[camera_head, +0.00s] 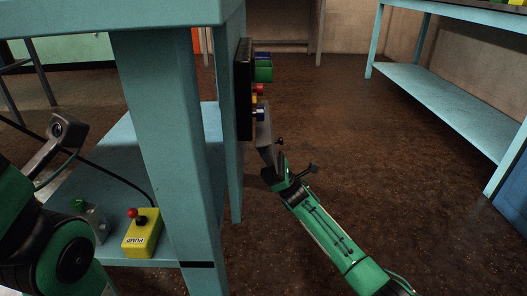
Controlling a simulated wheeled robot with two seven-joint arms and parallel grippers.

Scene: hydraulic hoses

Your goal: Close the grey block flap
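The grey flap (265,138) hangs from the lower part of a dark block (244,88) on the side of the teal bench. It slopes down and away from the block, so it stands open. My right gripper (279,168) is at the flap's lower end, very close to it or touching. Its fingertips are small and dark, and I cannot tell whether they are apart or closed. My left arm (55,250) shows at the lower left; its fingers are not visible.
The bench leg (165,140) stands between my arms. A yellow pump box (142,233) sits on the lower shelf. Another teal bench (450,100) is at right. The floor between is clear.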

